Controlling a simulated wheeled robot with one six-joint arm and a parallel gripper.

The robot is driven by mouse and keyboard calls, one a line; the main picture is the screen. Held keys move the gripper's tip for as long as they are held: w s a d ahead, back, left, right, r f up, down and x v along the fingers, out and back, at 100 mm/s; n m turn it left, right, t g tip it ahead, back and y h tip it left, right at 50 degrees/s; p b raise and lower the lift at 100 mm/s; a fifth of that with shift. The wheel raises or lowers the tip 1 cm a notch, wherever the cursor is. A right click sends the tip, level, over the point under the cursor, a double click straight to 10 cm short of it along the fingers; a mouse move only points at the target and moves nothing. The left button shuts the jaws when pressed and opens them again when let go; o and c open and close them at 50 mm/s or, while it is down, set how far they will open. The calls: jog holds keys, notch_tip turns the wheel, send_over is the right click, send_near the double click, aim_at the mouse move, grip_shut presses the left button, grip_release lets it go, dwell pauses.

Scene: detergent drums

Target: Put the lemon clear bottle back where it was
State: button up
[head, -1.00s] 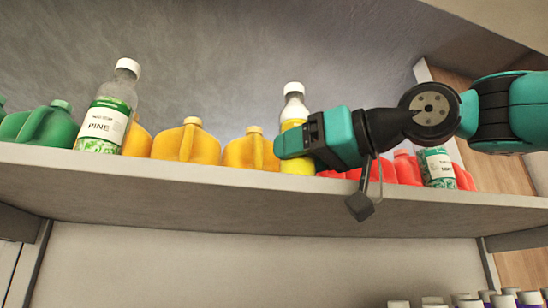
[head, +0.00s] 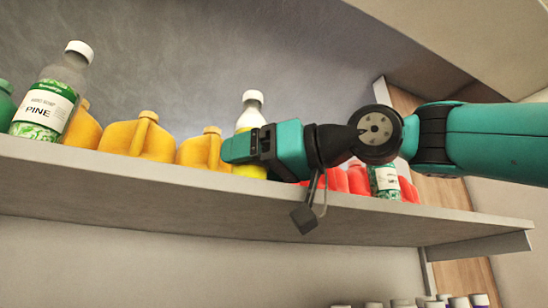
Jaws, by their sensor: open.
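The lemon clear bottle (head: 249,116), with a white cap, clear neck and yellow lower part, stands upright on the shelf (head: 180,190) in the head view. My gripper (head: 240,149) is open and lies in front of the bottle's middle, hiding its label. The cap and shoulder show above the gripper, and a strip of yellow shows below it. I cannot tell whether the fingers touch the bottle.
Yellow jugs (head: 140,137) stand just left of the bottle, with a clear pine bottle (head: 47,100) further left. Red jugs (head: 358,178) and a clear bottle with green contents (head: 384,180) stand to the right. White-capped bottles (head: 430,302) show below.

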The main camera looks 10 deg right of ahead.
jog(key=b+v, duration=0.3)
jog(key=v, duration=0.9)
jog(key=shift+b, duration=0.4)
jog(key=shift+a+r, duration=0.1)
